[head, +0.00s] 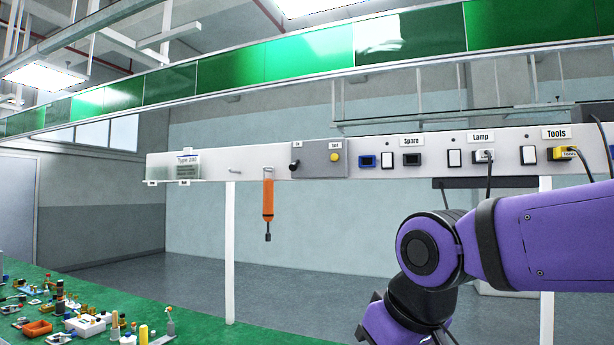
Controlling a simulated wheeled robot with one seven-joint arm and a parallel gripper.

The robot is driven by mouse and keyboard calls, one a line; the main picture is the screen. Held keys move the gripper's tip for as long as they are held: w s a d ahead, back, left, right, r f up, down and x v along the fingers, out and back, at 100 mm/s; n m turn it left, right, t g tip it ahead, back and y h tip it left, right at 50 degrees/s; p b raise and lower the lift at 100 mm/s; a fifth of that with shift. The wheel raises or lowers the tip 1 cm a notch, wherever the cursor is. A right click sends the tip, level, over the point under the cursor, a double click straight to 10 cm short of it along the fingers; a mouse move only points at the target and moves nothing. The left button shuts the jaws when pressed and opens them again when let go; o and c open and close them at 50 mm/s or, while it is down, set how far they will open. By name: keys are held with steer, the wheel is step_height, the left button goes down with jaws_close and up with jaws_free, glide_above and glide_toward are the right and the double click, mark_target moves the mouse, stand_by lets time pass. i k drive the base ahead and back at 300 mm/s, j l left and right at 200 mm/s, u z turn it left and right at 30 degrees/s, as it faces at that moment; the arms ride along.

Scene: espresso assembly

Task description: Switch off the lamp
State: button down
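The "Lamp" label (480,136) is on the white wall rail, right of the middle. Below it a plug with a dark cable sits in the lamp socket (484,156). A white rocker switch (454,158) in a dark frame is just left of this socket, with a small dark dot above it. Which way the rocker is tipped is too small to tell. The lamp itself cannot be made out. My purple arm stands in front at the lower right, below and right of the switch. My gripper is not in view.
Similar switches stand beside the "Spare" socket (411,159) and the yellow "Tools" plug (568,153). A grey box (319,158) with a black knob and yellow button is further left. An orange screwdriver (268,199) hangs below. Small parts crowd the green bench (215,332).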

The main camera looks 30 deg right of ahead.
mark_target(454, 156)
steer(key=k+z, duration=0.2)
steer(key=z, duration=1.05)
